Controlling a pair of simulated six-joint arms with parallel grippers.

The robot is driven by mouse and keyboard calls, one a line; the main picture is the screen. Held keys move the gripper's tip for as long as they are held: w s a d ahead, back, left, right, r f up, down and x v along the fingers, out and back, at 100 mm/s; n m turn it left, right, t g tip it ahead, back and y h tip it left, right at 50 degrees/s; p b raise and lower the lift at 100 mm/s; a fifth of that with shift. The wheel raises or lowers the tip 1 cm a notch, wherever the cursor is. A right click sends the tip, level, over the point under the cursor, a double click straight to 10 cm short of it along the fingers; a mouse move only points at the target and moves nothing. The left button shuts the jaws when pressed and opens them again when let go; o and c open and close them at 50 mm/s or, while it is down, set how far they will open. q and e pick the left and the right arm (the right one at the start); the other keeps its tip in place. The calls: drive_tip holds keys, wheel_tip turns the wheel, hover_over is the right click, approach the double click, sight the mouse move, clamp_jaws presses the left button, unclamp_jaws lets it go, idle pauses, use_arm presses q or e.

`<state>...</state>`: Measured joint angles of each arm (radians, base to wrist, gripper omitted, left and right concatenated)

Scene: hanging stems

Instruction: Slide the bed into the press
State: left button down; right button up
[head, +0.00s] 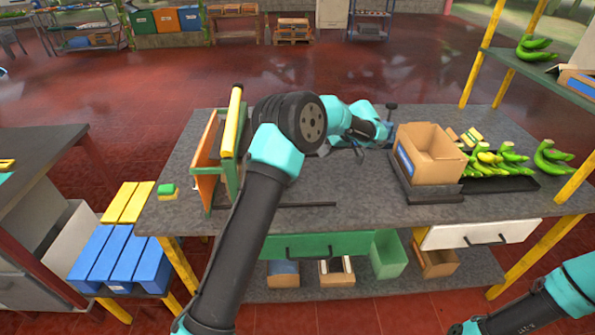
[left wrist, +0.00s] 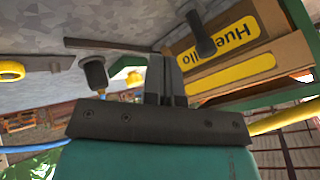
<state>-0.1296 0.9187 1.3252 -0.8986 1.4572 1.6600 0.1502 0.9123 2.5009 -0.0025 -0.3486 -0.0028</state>
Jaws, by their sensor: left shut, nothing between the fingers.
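A green upright frame with a yellow bar (head: 231,120) and a brown panel (head: 205,155), which looks like the press, stands on the left of the grey table. Its yellow bar also shows in the left wrist view (left wrist: 285,118). A dark low tray (head: 450,193), seemingly the bed, lies under an open cardboard box (head: 432,160) at the table's right half. My left gripper (head: 352,147) is between the two, just left of the box; its fingers are partly hidden by the wrist. In the left wrist view the fingers (left wrist: 165,75) are together and empty. My right gripper is out of view.
A dark rail (head: 305,204) lies on the table right of the frame. Green bananas (head: 500,160) lie on a dark tray at the right. The table's front middle is mostly clear.

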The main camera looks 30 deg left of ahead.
sight(306, 174)
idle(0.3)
use_arm(q)
drive_tip(key=x, duration=1)
drive_tip(key=shift+s+a, duration=0.65)
drive_tip(key=shift+s, duration=0.3)
drive_tip(key=shift+s+a, duration=0.45)
drive_tip(key=shift+s, duration=0.25)
